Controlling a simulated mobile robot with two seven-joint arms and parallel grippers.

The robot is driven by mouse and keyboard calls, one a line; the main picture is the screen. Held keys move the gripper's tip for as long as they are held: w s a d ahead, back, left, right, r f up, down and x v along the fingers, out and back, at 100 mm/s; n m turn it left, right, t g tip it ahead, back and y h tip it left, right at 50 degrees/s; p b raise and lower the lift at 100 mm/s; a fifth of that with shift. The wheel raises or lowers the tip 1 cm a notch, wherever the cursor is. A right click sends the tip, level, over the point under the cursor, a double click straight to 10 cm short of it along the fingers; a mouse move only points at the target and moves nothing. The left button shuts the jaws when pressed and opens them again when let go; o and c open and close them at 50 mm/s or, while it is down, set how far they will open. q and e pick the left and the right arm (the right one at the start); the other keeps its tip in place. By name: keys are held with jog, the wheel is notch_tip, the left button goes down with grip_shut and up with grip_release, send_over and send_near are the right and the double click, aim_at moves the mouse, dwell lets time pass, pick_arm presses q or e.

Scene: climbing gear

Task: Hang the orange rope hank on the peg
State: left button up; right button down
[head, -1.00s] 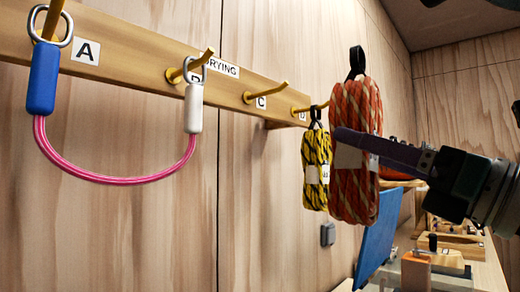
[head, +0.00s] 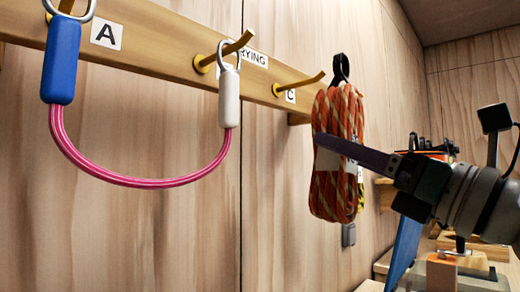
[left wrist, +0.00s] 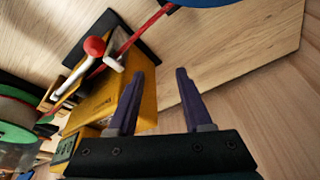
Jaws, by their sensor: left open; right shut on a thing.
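The orange rope hank (head: 335,110) hangs upright in the head view, with a white band and a black loop (head: 341,70) on top. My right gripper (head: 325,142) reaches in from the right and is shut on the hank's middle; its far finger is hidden. The yellow peg at C (head: 305,83) on the wooden rail is bare. Its tip shows just left of the black loop, with a small gap in the picture; I cannot tell the depth between them. My left gripper (left wrist: 157,75) is open and empty in the left wrist view.
A pink sling (head: 140,180) with blue and white ends hangs across the two left pegs. A yellow hank (head: 361,195) is almost hidden behind the orange one. A workbench with clutter lies lower right. In the left wrist view, a yellow box (left wrist: 98,108) lies past my left fingers.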

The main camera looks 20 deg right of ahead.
aim_at(313, 155)
jog(key=shift+w+a+f, duration=0.1)
jog(key=shift+w+a, duration=0.25)
jog(key=shift+w, duration=0.45)
jog(key=shift+w+a, duration=0.3)
jog(key=shift+w, duration=0.5)
jog(key=shift+w+a+f, duration=0.1)
jog(key=shift+w+a, duration=0.25)
jog(key=shift+w, duration=0.45)
jog(key=shift+w+a+f+b, duration=0.3)
jog(key=shift+w+f+b, duration=0.15)
jog(key=shift+w+b, duration=0.2)
jog(key=shift+c, duration=0.8)
grip_release()
jog(key=shift+o, duration=0.7)
jog(key=shift+f, duration=0.1)
